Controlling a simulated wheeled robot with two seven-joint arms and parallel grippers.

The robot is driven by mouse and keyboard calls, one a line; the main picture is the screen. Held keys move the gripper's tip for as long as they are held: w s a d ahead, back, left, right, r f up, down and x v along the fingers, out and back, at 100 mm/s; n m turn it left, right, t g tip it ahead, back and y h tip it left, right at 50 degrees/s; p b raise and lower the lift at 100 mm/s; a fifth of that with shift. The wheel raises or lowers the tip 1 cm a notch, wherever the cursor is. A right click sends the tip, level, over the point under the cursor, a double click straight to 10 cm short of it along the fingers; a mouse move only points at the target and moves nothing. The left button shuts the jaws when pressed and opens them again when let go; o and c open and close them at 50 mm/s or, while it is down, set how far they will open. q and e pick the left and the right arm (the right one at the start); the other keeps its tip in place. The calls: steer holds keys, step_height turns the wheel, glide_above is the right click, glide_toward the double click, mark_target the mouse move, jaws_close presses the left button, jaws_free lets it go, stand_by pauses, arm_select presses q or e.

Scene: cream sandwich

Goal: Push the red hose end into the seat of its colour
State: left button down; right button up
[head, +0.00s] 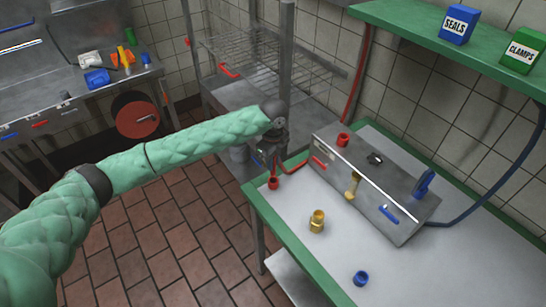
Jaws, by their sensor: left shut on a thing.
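My left arm comes in from the left, and its gripper (271,162) points down over the left end of the bench. It is shut on the end of the red hose (291,168); the fingers largely hide that end. The hose curves to the gripper from beside the metal box (392,225). A red ring-shaped piece (343,140) is on the box's top at its left end, to the right of the gripper. A short red cylinder (273,184) stands on the bench corner just below the gripper; I cannot tell if they touch. My right gripper is out of view.
A brass fitting (317,221) and a blue cylinder (361,279) stand on the bench (436,275) in front of the box. A blue piece with a hose (424,183) is at the box's right end. A green shelf (410,22) overhangs behind. A wire rack stands behind the gripper.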

arm_select(q)
step_height(320, 180, down, 2)
steer(key=shift+f, duration=0.2)
steer(key=shift+p, duration=0.3)
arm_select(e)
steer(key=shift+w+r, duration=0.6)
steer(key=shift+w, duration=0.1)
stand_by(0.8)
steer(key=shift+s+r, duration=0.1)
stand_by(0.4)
